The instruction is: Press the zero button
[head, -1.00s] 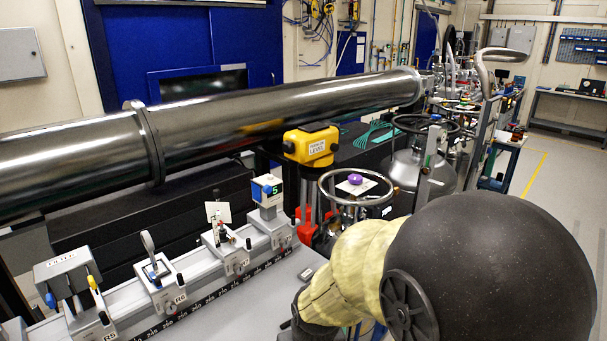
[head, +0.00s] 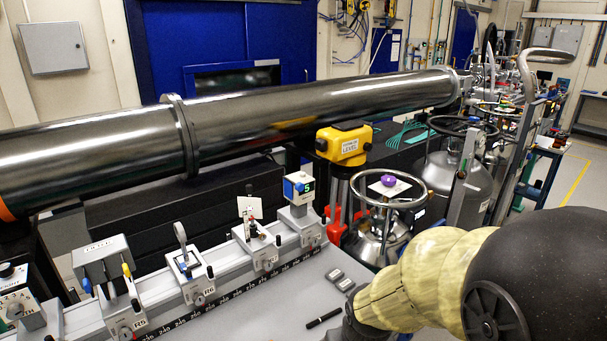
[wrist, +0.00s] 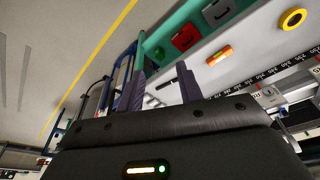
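I cannot pick out a zero button for certain. A grey control box (head: 18,297) with a black knob and small markings sits at the left edge, partly cut off. My gripper (wrist: 160,85) shows in the wrist view with its two dark fingers apart and nothing between them. It is above the bench side, near a red box and an orange level.
A graduated rail (head: 215,296) with several carriers runs along the bench. A long steel tube (head: 320,110) lies behind it. A yellow level (head: 343,145) and a round-handled dewar (head: 380,235) stand to the right.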

